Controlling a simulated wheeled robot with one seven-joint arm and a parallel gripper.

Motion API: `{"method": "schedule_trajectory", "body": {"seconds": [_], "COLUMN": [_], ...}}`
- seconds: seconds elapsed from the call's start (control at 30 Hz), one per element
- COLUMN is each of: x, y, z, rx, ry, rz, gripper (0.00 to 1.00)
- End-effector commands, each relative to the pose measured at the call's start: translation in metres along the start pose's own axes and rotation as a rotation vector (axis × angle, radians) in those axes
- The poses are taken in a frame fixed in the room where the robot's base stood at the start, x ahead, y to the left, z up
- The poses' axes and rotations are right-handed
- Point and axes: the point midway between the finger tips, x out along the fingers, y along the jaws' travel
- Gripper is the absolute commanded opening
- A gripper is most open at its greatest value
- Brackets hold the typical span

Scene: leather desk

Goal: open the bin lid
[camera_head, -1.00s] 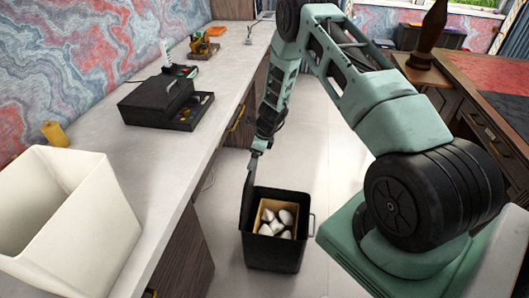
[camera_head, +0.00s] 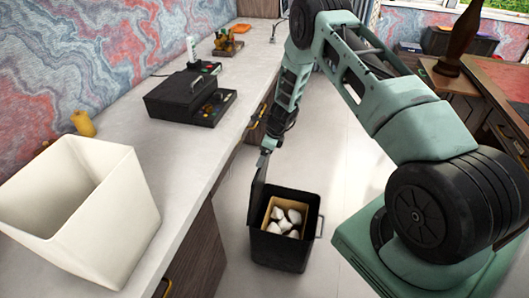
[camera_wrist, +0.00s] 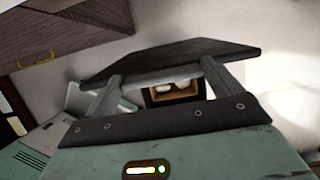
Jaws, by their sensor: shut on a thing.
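The black bin (camera_head: 284,256) stands on the floor between the counter and my base. Its dark lid (camera_head: 258,193) stands up steeply at the bin's left side, so the mouth is uncovered. Inside is a tan box (camera_head: 270,209) holding several white lumps (camera_head: 284,222). My gripper (camera_head: 265,158) is at the upper edge of the lid and shut on it. In the wrist view, the fingers of my gripper (camera_wrist: 162,76) reach the dark lid (camera_wrist: 180,55), and the tan box shows behind it. The exact contact is small and dark.
A white open container (camera_head: 110,225) stands on the counter (camera_head: 185,170) at left. A black box device (camera_head: 185,95) sits farther back. The counter's drawer fronts are close left of the lid. Pale floor (camera_head: 325,150) is clear behind the bin.

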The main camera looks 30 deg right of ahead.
Motion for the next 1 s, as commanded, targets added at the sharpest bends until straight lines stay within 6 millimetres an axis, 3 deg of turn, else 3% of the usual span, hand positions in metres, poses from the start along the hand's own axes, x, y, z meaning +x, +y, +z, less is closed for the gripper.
{"method": "schedule_trajectory", "body": {"seconds": [0.53,0.57,0.6,0.87,1.0], "x": [0.000,0.001,0.001,-0.002,-0.015], "y": [0.000,0.000,0.000,0.000,-0.001], "z": [-0.001,-0.001,-0.001,-0.001,-0.001], "rx": [0.000,0.000,0.000,0.000,-0.001], "ry": [0.002,0.002,0.002,0.001,0.001], "rz": [0.000,0.000,0.000,-0.001,-0.003], "gripper": [0.50,0.93,1.00,1.00,1.00]}}
